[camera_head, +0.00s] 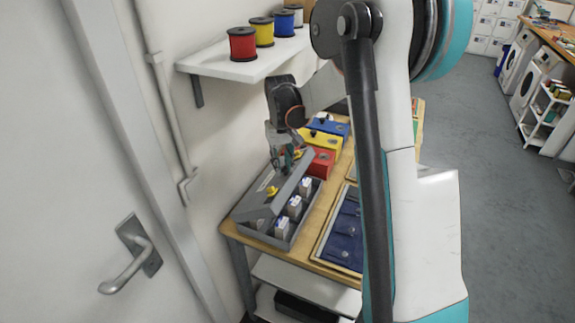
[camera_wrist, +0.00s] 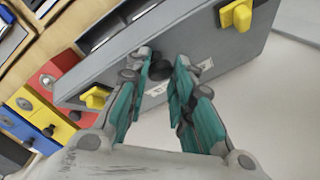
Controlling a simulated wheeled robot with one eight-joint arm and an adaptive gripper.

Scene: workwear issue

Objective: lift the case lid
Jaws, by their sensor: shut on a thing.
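The grey case (camera_head: 262,237) sits at the left end of the wooden bench. Its lid (camera_head: 262,200) is partly raised and tilted, with the open side facing right. Two yellow latches (camera_head: 271,191) are on the lid, and one shows large in the wrist view (camera_wrist: 237,15). My gripper (camera_head: 286,162) is at the lid. In the wrist view my gripper (camera_wrist: 172,78) has its teal fingers on either side of a dark knob (camera_wrist: 190,70) on the grey lid face (camera_wrist: 222,60). The fingers partly hide the knob. Several white boxes (camera_head: 294,207) stand inside the case.
Red (camera_head: 321,163), yellow (camera_head: 322,137) and blue (camera_head: 330,125) boxes stand beyond the case. A tray with dark blue cloth (camera_head: 343,235) lies to its right. A shelf (camera_head: 240,67) with spools overhangs behind. A door handle (camera_head: 135,258) projects at left.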

